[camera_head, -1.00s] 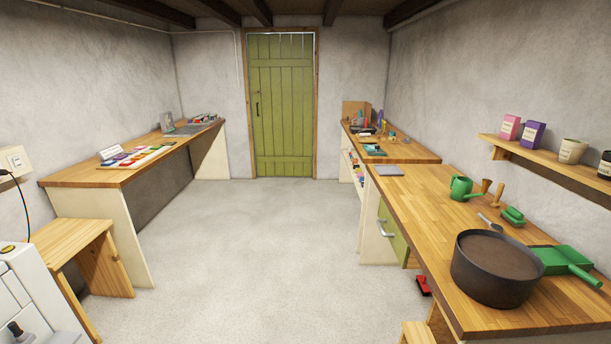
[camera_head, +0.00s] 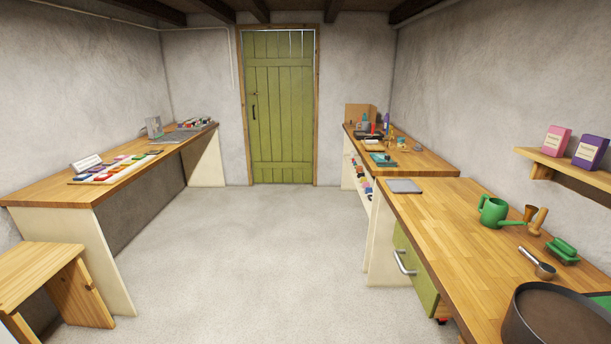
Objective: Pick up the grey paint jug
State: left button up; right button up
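I cannot make out a grey paint jug for certain in the head view. Small items stand on the far end of the left bench (camera_head: 120,183), among them a grey upright item (camera_head: 154,127) and a cluster of small containers (camera_head: 200,123), too small to tell apart. The far right bench (camera_head: 425,162) also holds small bottles and tools. Neither of my grippers shows in this view.
A green door (camera_head: 280,110) closes the far wall. The concrete floor (camera_head: 240,240) between the benches is clear. A wooden stool (camera_head: 35,270) stands at left. The near right bench (camera_head: 425,215) holds a green watering can (camera_head: 493,211) and a dark round pan (camera_head: 560,320).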

aim_at(365, 125)
jog(key=i, duration=4.7)
jog(key=i+j+z, duration=0.15)
jog(key=i+z, duration=0.15)
jog(key=i, duration=0.45)
jog(key=i+j+z, duration=0.15)
jog(key=i+z, duration=0.25)
jog(key=i+j+z, duration=0.25)
jog(key=z, duration=0.15)
jog(key=i, duration=0.1)
